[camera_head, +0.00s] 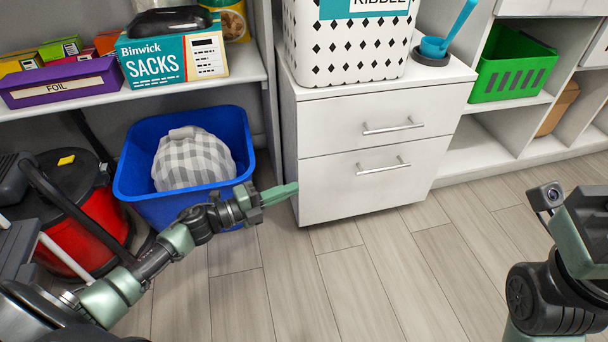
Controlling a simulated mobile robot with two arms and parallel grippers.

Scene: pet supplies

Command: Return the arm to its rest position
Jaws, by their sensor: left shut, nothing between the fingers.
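My left arm comes in from the lower left. Its left gripper (279,194) is shut and empty, in front of the white drawer cabinet's left edge and just right of the blue bin (127,180). A grey and white checked bundle (192,160) lies inside the bin. My right arm shows at the lower right edge, folded up, with a small camera on it. The fingers of the right gripper cannot be made out.
The white drawer cabinet (375,135) has both drawers shut. A kibble container (350,45) and a blue scoop (447,35) stand on it. A shelf at left holds a Binwick sacks box (172,55). A red vacuum (95,215) stands at left. The wooden floor (380,270) is clear.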

